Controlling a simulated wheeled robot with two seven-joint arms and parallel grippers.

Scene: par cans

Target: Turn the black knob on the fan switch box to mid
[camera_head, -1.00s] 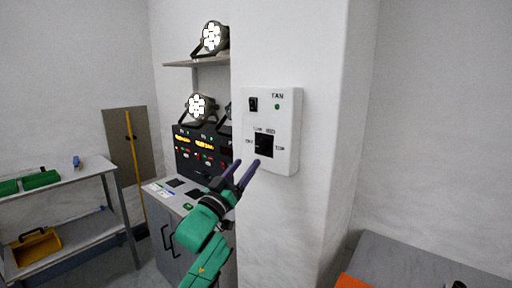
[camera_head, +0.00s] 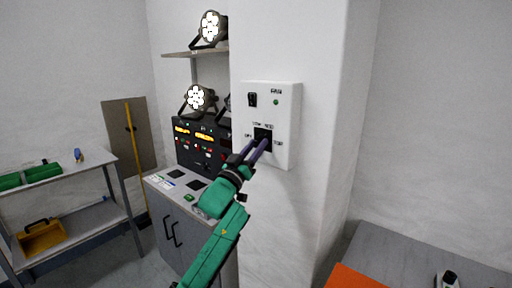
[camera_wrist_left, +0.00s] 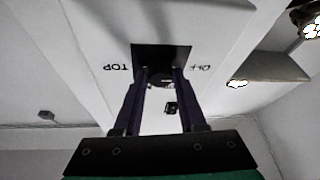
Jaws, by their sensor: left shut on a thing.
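The white fan switch box (camera_head: 288,125) is on the wall pillar, marked FAN at its top. Its black square dial plate (camera_head: 263,130) sits low on the front, with small labels around it. My left gripper (camera_head: 259,144) is at this plate, its dark purple fingers shut on the black knob. In the left wrist view, the knob (camera_wrist_left: 160,78) shows between the fingertips (camera_wrist_left: 160,74), in front of the black plate (camera_wrist_left: 160,53). OFF and TOP read upside down at the plate's sides. Fingers hide much of the knob, so I cannot tell its pointer's direction. My right gripper is out of view.
A black rocker switch (camera_head: 252,100) and green lamp (camera_head: 276,102) are higher on the box. Left of the pillar stand a grey cabinet (camera_head: 185,215) with a control panel (camera_head: 188,140) and par cans (camera_head: 197,98). A grey table (camera_head: 400,262) is at lower right.

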